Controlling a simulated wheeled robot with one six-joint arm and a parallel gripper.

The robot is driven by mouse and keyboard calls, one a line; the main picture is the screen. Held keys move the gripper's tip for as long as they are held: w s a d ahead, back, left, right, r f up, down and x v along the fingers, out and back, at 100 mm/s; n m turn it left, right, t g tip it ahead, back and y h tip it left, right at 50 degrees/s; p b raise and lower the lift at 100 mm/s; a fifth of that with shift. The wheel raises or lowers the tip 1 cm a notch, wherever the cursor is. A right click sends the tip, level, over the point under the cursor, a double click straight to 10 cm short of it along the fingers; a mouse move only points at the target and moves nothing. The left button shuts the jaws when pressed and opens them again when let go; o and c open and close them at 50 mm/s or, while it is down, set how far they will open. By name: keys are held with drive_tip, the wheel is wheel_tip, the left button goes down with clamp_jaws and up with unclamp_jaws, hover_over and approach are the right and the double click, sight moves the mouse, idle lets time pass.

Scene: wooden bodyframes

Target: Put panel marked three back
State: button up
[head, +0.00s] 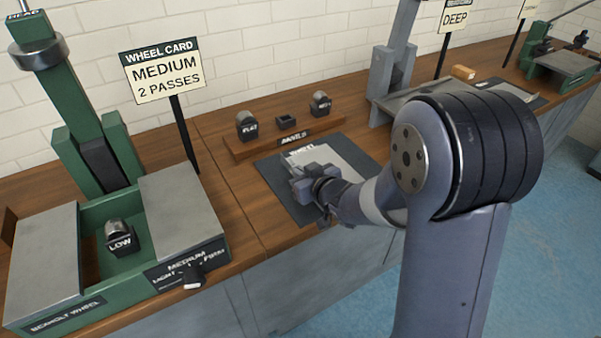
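No panel with a readable three shows in the head view. A pale sheet or panel (338,163) lies on a dark mat (283,190) in the middle of the bench. It has a dark printed strip at its far left edge, too small to read. My gripper (306,180) is over the left part of this sheet, low near the mat. My wrist and arm hide its near side. I cannot tell whether it touches the sheet, whether its fingers are open or shut, or whether it holds anything.
A wooden stand (285,140) with several small dark blocks sits behind the mat. A green machine (110,245) with a LOW block (121,238) stands at left. A MEDIUM sign (163,72) stands behind it. A grey machine (395,80) and another green machine (560,65) are farther right.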

drive_tip(key=o, duration=0.4)
drive_tip(key=shift+o, duration=0.2)
drive_tip(key=shift+r, duration=0.2)
drive_tip(key=p+v, duration=0.2)
drive_tip(key=v, duration=1)
drive_tip(key=shift+d, duration=0.1)
drive_tip(key=shift+w+f, duration=0.15)
drive_tip(key=b+x, duration=0.1)
drive_tip(key=x, duration=1.1)
drive_tip(key=shift+b, duration=0.4)
wheel_tip(320, 180, up, 2)
drive_tip(key=shift+r+p, duration=0.1)
drive_tip(key=shift+p, duration=0.3)
drive_tip(key=shift+r, duration=0.65)
